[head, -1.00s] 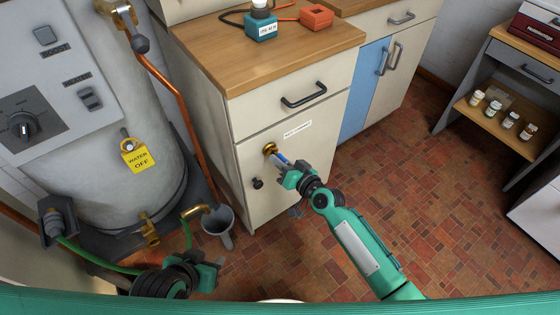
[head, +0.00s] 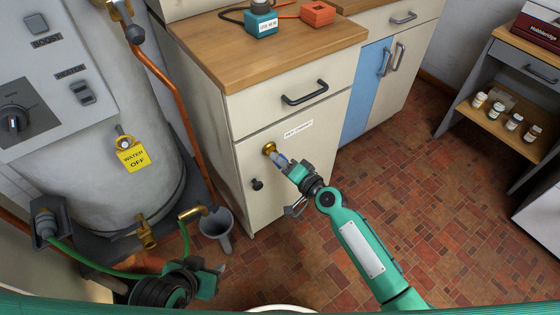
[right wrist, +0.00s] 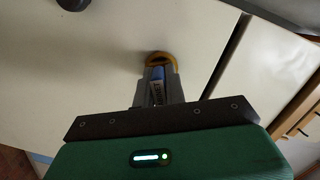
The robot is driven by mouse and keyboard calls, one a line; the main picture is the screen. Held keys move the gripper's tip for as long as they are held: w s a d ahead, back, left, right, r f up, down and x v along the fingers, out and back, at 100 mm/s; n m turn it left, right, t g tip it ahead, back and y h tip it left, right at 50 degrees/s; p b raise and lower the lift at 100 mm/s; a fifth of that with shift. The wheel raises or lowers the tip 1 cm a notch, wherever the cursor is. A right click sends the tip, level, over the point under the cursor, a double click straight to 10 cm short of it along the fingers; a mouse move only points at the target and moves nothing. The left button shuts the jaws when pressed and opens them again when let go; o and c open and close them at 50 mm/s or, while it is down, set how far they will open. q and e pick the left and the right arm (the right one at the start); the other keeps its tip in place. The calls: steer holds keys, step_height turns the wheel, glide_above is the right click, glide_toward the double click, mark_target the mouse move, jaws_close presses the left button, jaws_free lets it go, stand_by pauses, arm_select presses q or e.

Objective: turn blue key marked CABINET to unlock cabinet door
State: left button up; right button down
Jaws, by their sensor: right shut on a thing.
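The cream cabinet door (head: 265,205) is shut, with a dark knob (head: 257,184) low on its left side. A brass lock (head: 269,148) is near its upper left, below a white label (head: 298,130) too small to read. My right gripper (head: 285,164) is shut on the blue key (head: 281,159) right at the lock. In the right wrist view the key (right wrist: 158,84) lies between the fingers, its tip against or in the brass ring (right wrist: 161,60); how deep cannot be told. My left gripper (head: 212,279) is low at the left, away from the cabinet; its jaws are unclear.
A grey water heater (head: 90,150) with a yellow tag (head: 133,158) stands left of the cabinet. A drawer handle (head: 304,93) juts out above the door. The tiled floor (head: 440,210) at right is clear.

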steer(key=shift+w+r, duration=0.15)
steer(key=shift+r, duration=0.05)
steer(key=shift+a+m+b, duration=0.1)
steer(key=shift+m+b, duration=0.35)
steer(key=shift+m, duration=0.25)
steer(key=m+b, duration=0.1)
steer(key=m, duration=0.1)
steer(key=shift+m+t+y, duration=0.3)
steer(key=shift+m, duration=0.1)
steer(key=c, duration=1.8)
jaws_free()
steer(key=shift+r+m, duration=0.2)
steer(key=shift+m, duration=0.1)
steer(key=shift+c, duration=0.2)
steer(key=o, duration=0.5)
steer(key=shift+f, duration=0.1)
steer(key=shift+f, duration=0.1)
